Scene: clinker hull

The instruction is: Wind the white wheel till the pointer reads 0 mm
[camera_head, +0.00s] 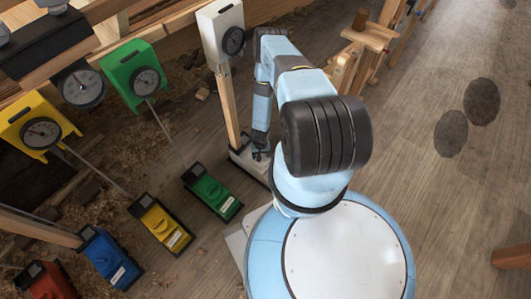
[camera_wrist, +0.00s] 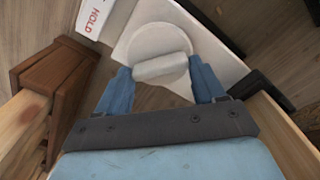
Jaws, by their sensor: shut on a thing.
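The white wheel (camera_wrist: 158,44) is a round knob with a raised grip bar (camera_wrist: 160,67) across it, set on a white base in the wrist view. My gripper (camera_wrist: 162,72) has its blue fingers at the two ends of this bar and is shut on it. In the head view my gripper (camera_head: 260,147) reaches down to the white base (camera_head: 247,165), and hides the wheel. A wooden post (camera_head: 228,108) rises from there to a white gauge (camera_head: 213,25) with a dark dial (camera_head: 233,41). The dial's pointer is too small to read.
Green (camera_head: 212,193), yellow (camera_head: 161,225), blue (camera_head: 108,257) and red (camera_head: 48,282) boxes stand on the floor to the left. Green (camera_head: 146,79) and yellow (camera_head: 42,132) gauges are nearby. A wooden block (camera_wrist: 55,80) is close left of my gripper. Floor at right is mostly clear.

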